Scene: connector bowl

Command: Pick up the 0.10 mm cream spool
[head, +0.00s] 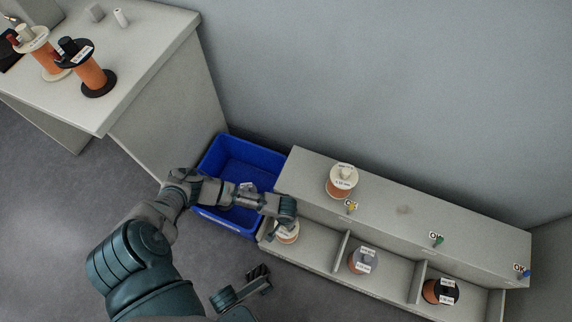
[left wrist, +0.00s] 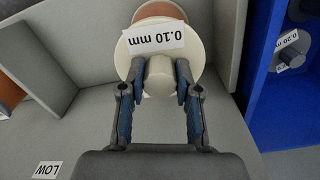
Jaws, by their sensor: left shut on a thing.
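The cream spool (left wrist: 160,52) with the 0.10 mm label and orange winding fills the top of the left wrist view. In the head view it stands in the leftmost shelf compartment (head: 287,236), partly hidden by my gripper. My left gripper (left wrist: 160,82) is shut on the spool's cream top knob, with a blue-padded finger on each side. In the head view the left gripper (head: 283,217) reaches down into that compartment. My right gripper (head: 258,275) shows low in the head view, away from the shelf, and its finger opening is unclear.
A blue bin (head: 218,153) adjoins the shelf's left end and holds a grey 0.20 mm spool (left wrist: 291,58). Another cream spool (head: 341,181) stands on the shelf top. Grey (head: 362,261) and black (head: 440,291) spools occupy the other compartments. A table (head: 150,70) with two spools stands upper left.

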